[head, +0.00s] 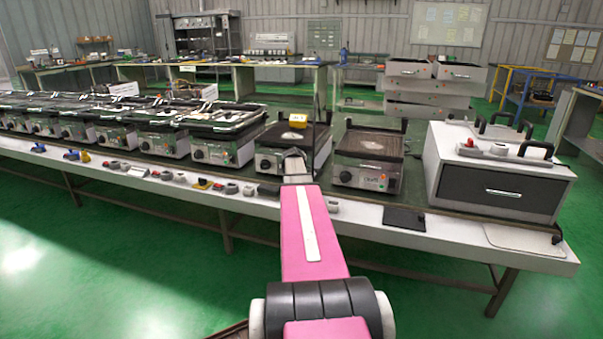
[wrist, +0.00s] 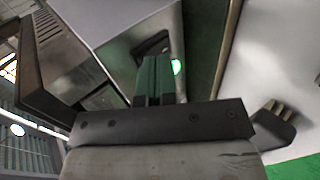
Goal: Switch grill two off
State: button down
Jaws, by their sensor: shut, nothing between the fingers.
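Several grills stand in a row on the long table. My pink arm reaches to the front of a silver grill (head: 321,146) near the middle, the second from the right end of the row. My gripper (head: 293,155) is mostly hidden behind my own arm there. In the wrist view, my gripper (wrist: 158,65) is shut and empty, its fingers close to the grill's metal front. A dark knob (wrist: 152,44) is just beyond the fingertips; I cannot tell whether they touch. A green light (wrist: 177,67) glows beside the fingers. Which grill is number two is not readable.
Another grill (head: 368,160) with a front knob stands to the right, then a white cabinet (head: 500,175) with a dark drawer. Red and grey button boxes line the table's front edge (head: 235,205). Green floor in front is clear.

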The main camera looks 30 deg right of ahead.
jog(key=shift+w+d+r, duration=0.1)
jog(key=shift+w+d, duration=0.1)
jog(key=shift+d, duration=0.05)
jog(key=shift+r, duration=0.15)
jog(key=shift+r, duration=0.7)
jog(key=v, duration=1.3)
